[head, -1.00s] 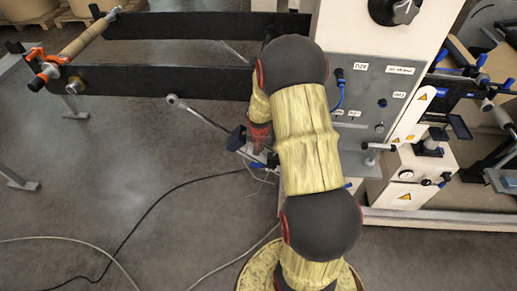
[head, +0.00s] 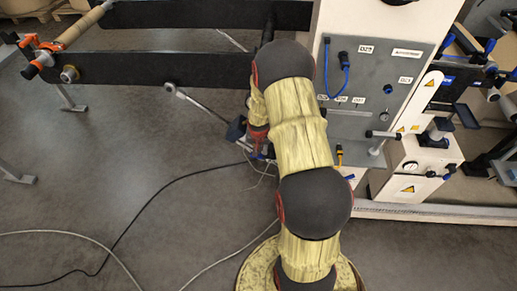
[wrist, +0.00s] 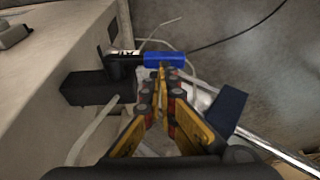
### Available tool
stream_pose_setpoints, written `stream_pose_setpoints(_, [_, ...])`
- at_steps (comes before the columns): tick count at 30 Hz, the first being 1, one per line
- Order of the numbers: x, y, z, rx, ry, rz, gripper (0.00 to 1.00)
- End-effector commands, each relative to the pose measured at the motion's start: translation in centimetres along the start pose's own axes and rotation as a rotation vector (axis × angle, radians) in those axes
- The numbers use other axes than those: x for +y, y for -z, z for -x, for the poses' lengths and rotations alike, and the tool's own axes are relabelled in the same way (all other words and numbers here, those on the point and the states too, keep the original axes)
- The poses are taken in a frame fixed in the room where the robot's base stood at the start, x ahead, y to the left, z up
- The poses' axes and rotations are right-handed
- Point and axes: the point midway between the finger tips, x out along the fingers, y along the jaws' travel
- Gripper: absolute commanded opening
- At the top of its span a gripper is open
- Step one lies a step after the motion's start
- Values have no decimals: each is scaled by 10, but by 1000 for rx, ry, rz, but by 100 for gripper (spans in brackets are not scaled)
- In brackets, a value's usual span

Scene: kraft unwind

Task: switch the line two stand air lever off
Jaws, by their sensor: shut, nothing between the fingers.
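In the wrist view a blue lever handle (wrist: 165,60) sticks out to the right from a black valve fitting (wrist: 90,88) beside the pale stand. In the head view my arm hides the handle and most of my gripper, low beside the white stand (head: 345,22).
A grey panel (head: 395,65) with labels and a blue cable (head: 345,85) is on the stand. A metal rod (head: 200,105) slants beside my wrist. Dark beams (head: 160,75) run left to an orange-ended roller.

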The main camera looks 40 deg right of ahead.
Motion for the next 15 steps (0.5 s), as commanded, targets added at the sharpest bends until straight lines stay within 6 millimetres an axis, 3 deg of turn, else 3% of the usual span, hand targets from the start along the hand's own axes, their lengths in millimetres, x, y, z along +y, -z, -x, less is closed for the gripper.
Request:
stream_pose_setpoints(9, [4,-6,-19,-1,-1,1,0])
stream_pose_setpoints(15, [4,-8,-18,-4,-1,1,0])
